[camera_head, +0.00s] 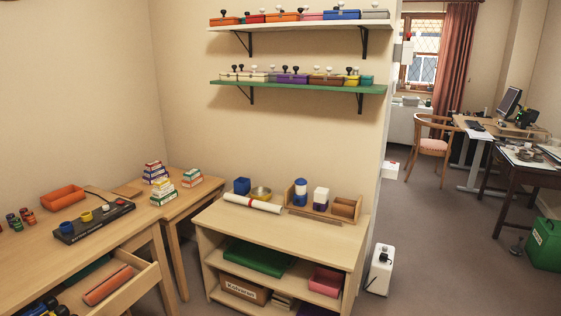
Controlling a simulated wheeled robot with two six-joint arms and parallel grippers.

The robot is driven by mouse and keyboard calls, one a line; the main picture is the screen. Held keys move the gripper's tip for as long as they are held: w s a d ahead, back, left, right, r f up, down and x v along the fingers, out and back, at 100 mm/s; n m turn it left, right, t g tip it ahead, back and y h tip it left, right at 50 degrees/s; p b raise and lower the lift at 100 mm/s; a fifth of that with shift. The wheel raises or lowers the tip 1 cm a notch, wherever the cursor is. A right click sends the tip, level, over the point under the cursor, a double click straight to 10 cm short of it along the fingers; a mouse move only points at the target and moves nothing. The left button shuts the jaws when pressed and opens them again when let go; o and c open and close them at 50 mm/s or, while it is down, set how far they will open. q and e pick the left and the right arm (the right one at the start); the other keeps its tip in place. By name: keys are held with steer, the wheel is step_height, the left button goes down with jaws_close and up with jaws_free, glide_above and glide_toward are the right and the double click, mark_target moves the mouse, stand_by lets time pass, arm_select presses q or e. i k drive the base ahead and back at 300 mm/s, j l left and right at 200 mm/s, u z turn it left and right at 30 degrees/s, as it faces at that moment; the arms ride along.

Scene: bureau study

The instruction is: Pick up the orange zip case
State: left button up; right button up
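A long orange case (108,285) lies in an open drawer (144,283) of the wooden desk at the lower left. It looks like the zip case, but no zip can be made out at this size. It lies slantwise near the drawer's front. An orange open tray (63,198) stands on the desk top, a different thing. Neither of my grippers is in view.
The desk top (30,255) carries a black panel (93,221) with coloured knobs. Small dark and blue things (48,307) lie at the lower left. A low wooden shelf unit (290,237) stands right of the desk. Floor (430,260) is open at the right.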

mark_target(106, 286)
steer(key=u, duration=1.3)
